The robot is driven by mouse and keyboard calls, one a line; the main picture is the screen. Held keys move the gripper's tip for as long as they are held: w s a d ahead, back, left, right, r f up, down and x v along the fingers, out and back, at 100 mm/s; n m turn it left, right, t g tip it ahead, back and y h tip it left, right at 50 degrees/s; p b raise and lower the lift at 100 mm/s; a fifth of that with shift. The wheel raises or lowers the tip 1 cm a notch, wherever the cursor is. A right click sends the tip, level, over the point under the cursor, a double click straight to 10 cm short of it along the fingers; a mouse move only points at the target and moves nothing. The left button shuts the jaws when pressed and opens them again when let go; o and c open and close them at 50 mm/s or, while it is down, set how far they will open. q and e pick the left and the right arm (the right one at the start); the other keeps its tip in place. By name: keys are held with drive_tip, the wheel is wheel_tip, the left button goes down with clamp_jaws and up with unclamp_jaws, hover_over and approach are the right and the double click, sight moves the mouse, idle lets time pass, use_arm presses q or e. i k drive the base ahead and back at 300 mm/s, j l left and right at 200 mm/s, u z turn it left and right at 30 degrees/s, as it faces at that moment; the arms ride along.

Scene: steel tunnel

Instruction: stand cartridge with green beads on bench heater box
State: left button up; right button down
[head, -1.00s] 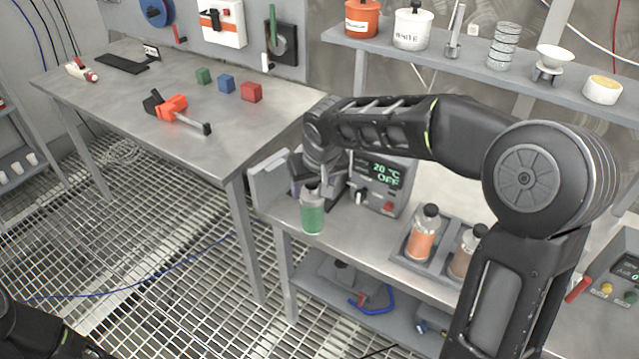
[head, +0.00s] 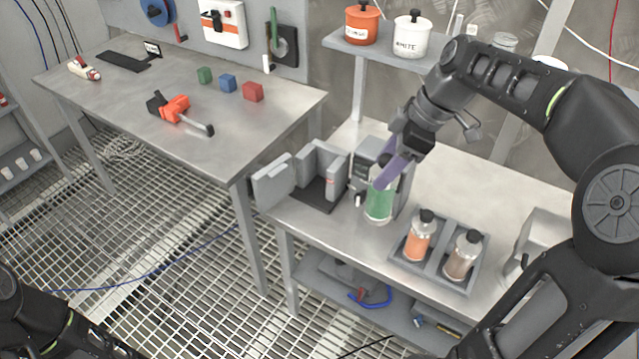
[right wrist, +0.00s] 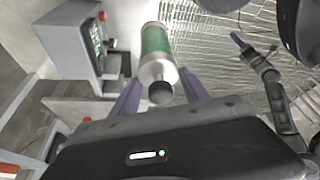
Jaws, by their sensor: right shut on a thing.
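The cartridge with green beads (head: 379,206) is a clear cylinder, roughly upright in front of the bench heater box (head: 364,160). My right gripper (head: 388,174) is shut on its upper part with purple fingers. In the right wrist view the cartridge (right wrist: 155,42) points away between the fingers, its dark cap nearest the camera. The heater box (right wrist: 75,45) stands to its left there, with a lit green display and a red knob. In the head view the cartridge and gripper hide much of the box, including its display. My left gripper is out of view.
A grey open holder (head: 318,178) stands left of the heater box. A tray (head: 436,262) with orange and brown cartridges lies to the right, near the bench's front edge. A shelf (head: 440,60) with pots runs behind.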

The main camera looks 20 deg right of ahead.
sight(321, 186)
drive_tip(key=i, duration=0.95)
